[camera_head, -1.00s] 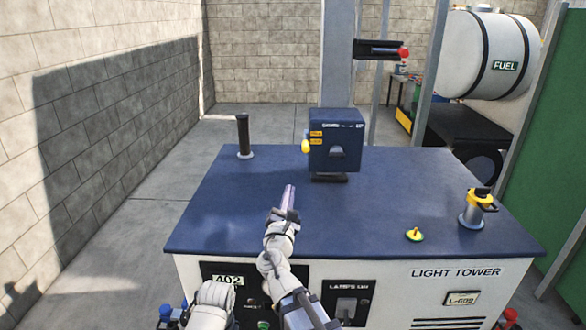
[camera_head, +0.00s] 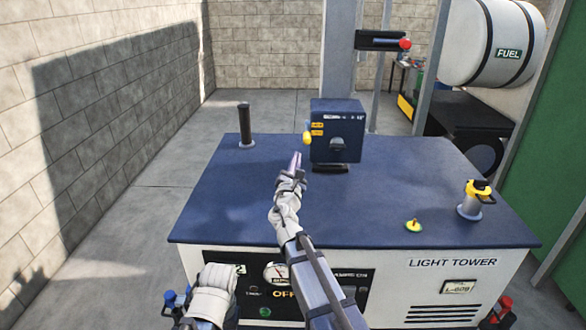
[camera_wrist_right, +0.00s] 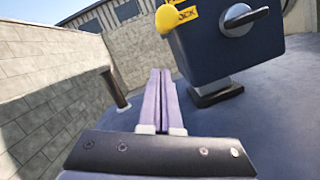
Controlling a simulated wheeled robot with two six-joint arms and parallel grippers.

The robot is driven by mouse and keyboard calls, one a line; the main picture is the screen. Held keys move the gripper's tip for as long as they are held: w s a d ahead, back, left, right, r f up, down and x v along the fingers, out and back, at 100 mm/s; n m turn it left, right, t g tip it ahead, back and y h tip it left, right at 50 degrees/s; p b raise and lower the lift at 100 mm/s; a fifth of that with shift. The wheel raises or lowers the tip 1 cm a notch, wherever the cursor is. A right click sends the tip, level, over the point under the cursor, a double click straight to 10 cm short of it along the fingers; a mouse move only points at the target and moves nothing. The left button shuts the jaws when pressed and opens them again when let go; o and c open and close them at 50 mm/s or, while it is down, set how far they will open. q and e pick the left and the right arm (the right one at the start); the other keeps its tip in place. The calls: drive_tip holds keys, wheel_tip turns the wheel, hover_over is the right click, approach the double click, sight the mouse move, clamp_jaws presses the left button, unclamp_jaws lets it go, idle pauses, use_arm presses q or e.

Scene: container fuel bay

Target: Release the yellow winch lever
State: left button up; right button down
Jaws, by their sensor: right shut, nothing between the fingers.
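The yellow winch lever (camera_head: 306,139) sticks out from the left side of the dark blue winch box (camera_head: 337,130), which stands on the blue top of the light tower. In the right wrist view the yellow lever (camera_wrist_right: 166,18) shows at the top, beside yellow labels on the box (camera_wrist_right: 235,45). My right gripper (camera_head: 296,157) is shut and empty, just below and in front of the lever, apart from it. Its closed fingers (camera_wrist_right: 161,75) point up toward the lever in the wrist view. My left arm shows only in part at the bottom left; its fingers are hidden.
A black exhaust pipe (camera_head: 245,125) stands left of the winch box. A yellow-topped filler (camera_head: 474,198) and a small yellow-green cap (camera_head: 413,226) are on the right of the blue top (camera_head: 370,205). A mast (camera_head: 341,50) rises behind the box.

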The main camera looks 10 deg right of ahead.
sight(307, 132)
drive_tip(key=shift+s+d+r+p, duration=0.15)
drive_tip(key=shift+d+r+p, duration=0.15)
drive_tip(key=shift+r, duration=0.25)
drive_tip(key=shift+s+d+r+p, duration=0.1)
drive_tip(key=shift+d+r+p, duration=0.05)
drive_tip(key=shift+r+p, duration=0.35)
drive_tip(key=shift+s+d+r+p, duration=0.15)
drive_tip(key=shift+d+r+p, duration=0.15)
drive_tip(key=shift+r, duration=0.25)
